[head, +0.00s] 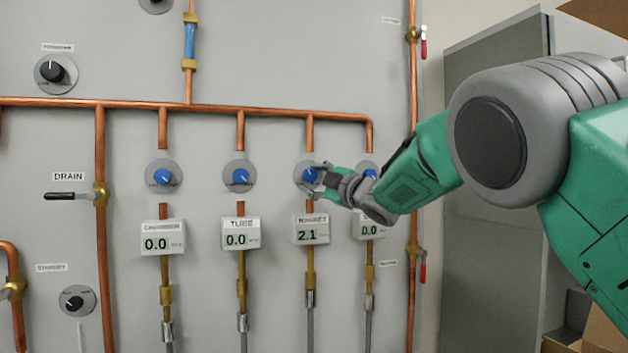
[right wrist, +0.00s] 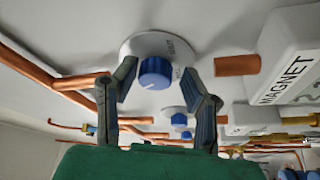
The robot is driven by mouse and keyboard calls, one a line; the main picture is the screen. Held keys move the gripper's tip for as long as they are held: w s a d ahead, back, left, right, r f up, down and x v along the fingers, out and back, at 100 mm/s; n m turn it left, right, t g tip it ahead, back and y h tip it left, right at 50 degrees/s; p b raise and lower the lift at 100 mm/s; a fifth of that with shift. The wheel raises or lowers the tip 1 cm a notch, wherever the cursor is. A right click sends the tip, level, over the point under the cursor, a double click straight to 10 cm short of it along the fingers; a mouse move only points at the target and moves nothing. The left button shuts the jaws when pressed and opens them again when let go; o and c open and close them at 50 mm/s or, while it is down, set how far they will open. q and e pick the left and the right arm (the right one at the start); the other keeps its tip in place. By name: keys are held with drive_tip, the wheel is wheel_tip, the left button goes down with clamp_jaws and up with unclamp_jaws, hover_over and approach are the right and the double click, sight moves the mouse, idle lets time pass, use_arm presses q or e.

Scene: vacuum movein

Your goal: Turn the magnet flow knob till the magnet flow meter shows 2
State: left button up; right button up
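The magnet flow knob (head: 309,175) is a blue knob on a round grey plate in the head view. It also shows in the right wrist view (right wrist: 155,73), with a white pointer line. The magnet flow meter (head: 311,230) below it reads 2.1. My right gripper (head: 319,182) is at the magnet knob, its arm coming in from the right. In the right wrist view its two fingers stand on either side of the knob, with visible gaps, so it is open. My left gripper is not in view.
Similar blue knobs stand at the chamber (head: 163,176), the tube (head: 240,176) and, partly hidden by my right gripper, the far right (head: 370,170). The chamber meter (head: 163,238) and tube meter (head: 240,234) read 0.0. Copper pipes (head: 240,108) run across the panel. A grey cabinet (head: 490,220) stands right.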

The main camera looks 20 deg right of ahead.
drive_tip(key=shift+r, duration=0.1)
drive_tip(key=shift+s, duration=0.2)
drive_tip(key=v, duration=1.1)
drive_tip(key=shift+s+d+f, duration=0.15)
drive_tip(key=shift+d+f, duration=0.05)
drive_tip(key=shift+f, duration=0.05)
